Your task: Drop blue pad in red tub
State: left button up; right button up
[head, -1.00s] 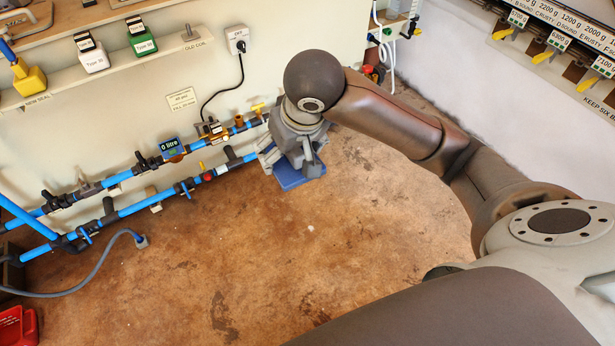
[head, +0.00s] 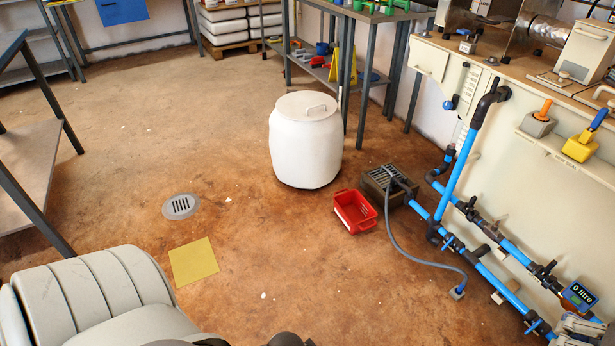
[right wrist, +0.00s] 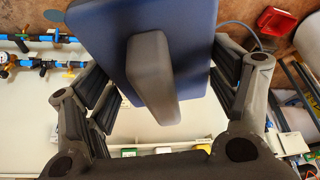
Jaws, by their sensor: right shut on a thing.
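The red tub (head: 355,211) stands on the floor right of centre in the head view, open at the top and with nothing seen in it. A red shape at the top right of the right wrist view (right wrist: 276,21) looks like the same tub. The blue pad (right wrist: 105,42) fills the upper middle of the right wrist view, with a grey grip block on it. My right gripper (right wrist: 160,80) is shut on it, a finger at each side. My left gripper is not in view.
A grey drain box (head: 388,184) with a hose (head: 400,246) stands beside the tub. A white lidded barrel (head: 305,145) is behind it. Blue pipes (head: 458,178) run along the right wall. A yellow sheet (head: 193,261) lies on the floor; the floor in front of the tub is clear.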

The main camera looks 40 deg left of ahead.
aim_at(355, 222)
jog(key=u, duration=0.9)
jog(key=i+j, duration=0.2)
jog(key=i, duration=0.45)
jog(key=i+j+u, duration=0.1)
jog(key=i+j, duration=0.15)
jog(key=i, duration=0.4)
jog(key=i+j, duration=0.15)
jog(key=i, duration=0.45)
